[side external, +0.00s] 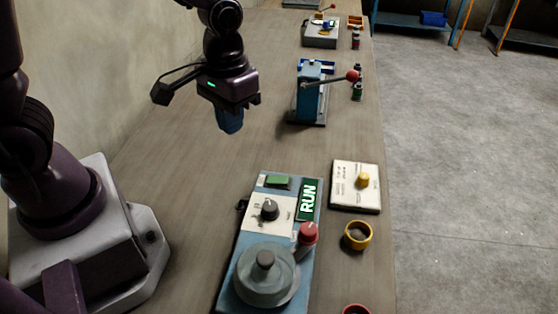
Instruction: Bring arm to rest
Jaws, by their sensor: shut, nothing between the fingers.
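My gripper (231,106) hangs over the table at the upper middle of the side external view, pointing down, with a small green light on its body. Its jaws are shut with nothing held. A blue rounded shape (231,123) shows directly below it; I cannot tell whether it is part of the gripper or a thing behind it. The gripper is apart from the blue drum machine (233,284) in the foreground. That machine has a grey round lid, a red knob, a dark dial and a green RUN sign (309,199).
A blue lever press (308,95) with a red ball stands right of my gripper. A white card with a yellow knob (344,194), a yellow cup (358,236) and a red cup (356,309) line the right edge. A grey box (320,38) stands farther back. The table's middle is clear.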

